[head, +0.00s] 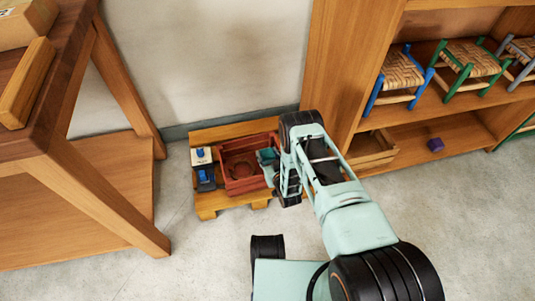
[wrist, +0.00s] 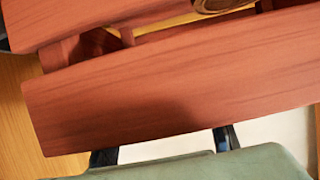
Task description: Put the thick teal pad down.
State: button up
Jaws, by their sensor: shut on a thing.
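The thick teal pad (wrist: 200,166) fills the bottom edge of the wrist view, with my gripper's dark fingertips (wrist: 166,148) showing just past its edge. My gripper (head: 276,168) is shut on the pad. In the head view a small teal patch of the pad (head: 267,156) shows at the right side of a red wooden crate (head: 245,183). Most of the pad is hidden by my arm there. The crate's red slats (wrist: 170,85) are close in front of the pad in the wrist view. I cannot tell whether they touch.
The crate stands on a low wooden pallet (head: 207,203), with a white block (head: 201,156) and a dark block (head: 205,180), each with blue on it, to its left. A wooden table (head: 75,185) is at left. A shelf (head: 340,70) with small woven stools is at right.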

jog(key=shift+d+f, duration=0.1)
jog(key=shift+f, duration=0.35)
jog(key=o, duration=0.6)
jog(key=shift+s+f, duration=0.1)
